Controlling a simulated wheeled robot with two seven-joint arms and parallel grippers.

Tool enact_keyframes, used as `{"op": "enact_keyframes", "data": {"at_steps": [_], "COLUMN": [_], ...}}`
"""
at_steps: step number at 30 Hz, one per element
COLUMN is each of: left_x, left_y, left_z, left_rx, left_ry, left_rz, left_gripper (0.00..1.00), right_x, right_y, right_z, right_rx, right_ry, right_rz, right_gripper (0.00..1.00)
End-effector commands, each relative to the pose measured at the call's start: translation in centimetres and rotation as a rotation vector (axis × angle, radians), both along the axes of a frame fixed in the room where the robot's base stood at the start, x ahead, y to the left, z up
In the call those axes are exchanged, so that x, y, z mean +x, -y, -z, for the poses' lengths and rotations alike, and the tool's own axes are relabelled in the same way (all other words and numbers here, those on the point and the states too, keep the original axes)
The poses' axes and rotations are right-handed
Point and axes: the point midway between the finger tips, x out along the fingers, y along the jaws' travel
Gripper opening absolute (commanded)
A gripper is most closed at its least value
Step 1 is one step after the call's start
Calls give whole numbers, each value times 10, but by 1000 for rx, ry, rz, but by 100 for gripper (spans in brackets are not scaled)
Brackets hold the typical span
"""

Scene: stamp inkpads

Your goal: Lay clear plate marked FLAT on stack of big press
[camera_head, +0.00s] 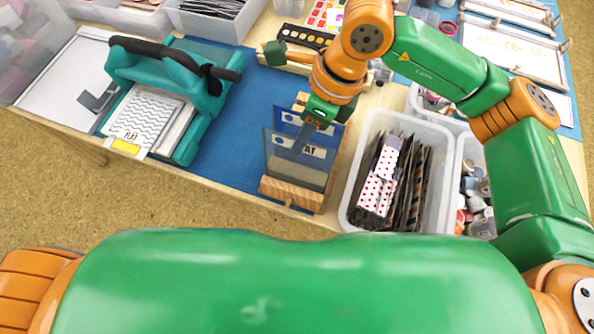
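The teal big press (175,70) with a black handle stands at the left. On its bed lies a stack (150,112) with a wavy grey-and-white pattern on top and a front tab with small unclear lettering. A clear plate (298,172) with a blue label strip ending in "AT" stands upright in a wooden rack (290,194); part of the label is hidden. Another blue-labelled plate (288,117) stands behind it. My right gripper (299,148) reaches down at the plates' upper edge, its fingers overlapping the label. Whether it grips is unclear. My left gripper is out of view.
A clear bin (352,203) of dark sheets and a dotted packet stands right of the rack. Paint palettes (305,37) lie behind. The blue mat (230,140) is clear between press and rack. A white board (62,78) lies left of the press.

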Motion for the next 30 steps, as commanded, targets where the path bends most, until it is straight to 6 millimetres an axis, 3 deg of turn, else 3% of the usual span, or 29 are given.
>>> {"op": "enact_keyframes", "data": {"at_steps": [6, 9, 10, 17, 30], "left_x": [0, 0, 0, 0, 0], "left_y": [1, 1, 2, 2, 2], "left_z": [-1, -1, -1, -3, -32], "left_rx": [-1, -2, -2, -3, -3], "left_ry": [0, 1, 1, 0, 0], "left_rz": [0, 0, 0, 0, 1], "left_gripper": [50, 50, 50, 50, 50], "right_x": [0, 0, 0, 0, 8], "right_y": [0, 0, 0, 0, 2], "right_z": [-1, -1, -1, -4, -51], "right_rx": [0, 0, 0, 1, 1], "right_ry": [0, 0, 0, 0, 1], "right_rz": [0, 0, 0, 0, 1], "right_gripper": [30, 3, 0, 0, 0]}}
